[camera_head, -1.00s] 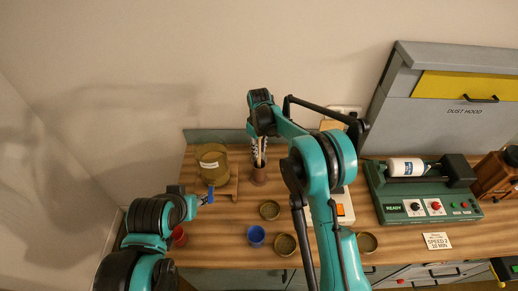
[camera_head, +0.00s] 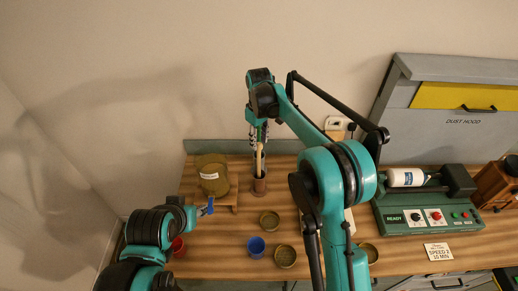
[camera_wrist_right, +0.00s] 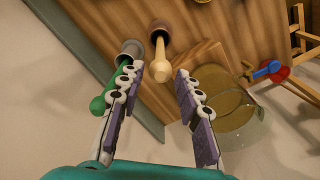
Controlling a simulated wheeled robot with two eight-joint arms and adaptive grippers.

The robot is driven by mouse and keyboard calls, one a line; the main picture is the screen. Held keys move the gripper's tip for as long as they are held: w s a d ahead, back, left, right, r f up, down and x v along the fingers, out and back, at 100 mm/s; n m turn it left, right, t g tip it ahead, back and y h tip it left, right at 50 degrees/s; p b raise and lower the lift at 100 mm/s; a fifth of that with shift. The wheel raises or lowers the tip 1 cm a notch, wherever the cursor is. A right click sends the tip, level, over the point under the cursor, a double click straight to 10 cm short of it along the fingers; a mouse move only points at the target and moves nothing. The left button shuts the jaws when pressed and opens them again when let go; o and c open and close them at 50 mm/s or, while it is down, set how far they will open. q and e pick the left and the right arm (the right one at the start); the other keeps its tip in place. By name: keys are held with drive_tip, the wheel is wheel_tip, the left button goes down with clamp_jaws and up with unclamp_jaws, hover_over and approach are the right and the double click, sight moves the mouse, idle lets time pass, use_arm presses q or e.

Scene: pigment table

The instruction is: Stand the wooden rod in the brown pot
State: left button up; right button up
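The wooden rod (camera_head: 259,161) stands nearly upright in the brown pot (camera_head: 260,187) at the back of the table. In the right wrist view the rod (camera_wrist_right: 160,55) points toward the camera, with its lower end inside the pot (camera_wrist_right: 162,27). My right gripper (camera_head: 259,134) is above the pot. Its purple-padded fingers (camera_wrist_right: 160,80) are spread wide, with gaps on both sides of the rod's rounded end. My left gripper (camera_head: 206,207) is at the left of the table, by a small blue piece; its fingers are too small to read.
A large labelled jar (camera_head: 211,177) is left of the pot. A green machine (camera_head: 430,212) is at the right.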

drive_tip(key=shift+r, duration=0.55)
drive_tip(key=shift+s+d+r, duration=0.15)
drive_tip(key=shift+d+r, duration=0.05)
drive_tip(key=shift+r, duration=0.05)
drive_tip(key=s+d+r+m+t, duration=0.35)
drive_tip(key=s+d+r, duration=0.55)
drive_tip(key=s, duration=0.3)
drive_tip(key=s+d+f+m+t, duration=0.2)
drive_tip(key=s+d, duration=0.2)
drive_tip(key=s, duration=0.5)
drive_tip(key=s+d+f+m+t, duration=0.1)
drive_tip(key=s+d+f+m, duration=0.2)
drive_tip(key=s, duration=0.6)
drive_tip(key=shift+s+d+t, duration=0.2)
drive_tip(key=shift+d+t, duration=0.15)
drive_tip(key=shift+d, duration=0.35)
drive_tip(key=shift+f+m, duration=0.1)
drive_tip(key=shift+m, duration=0.15)
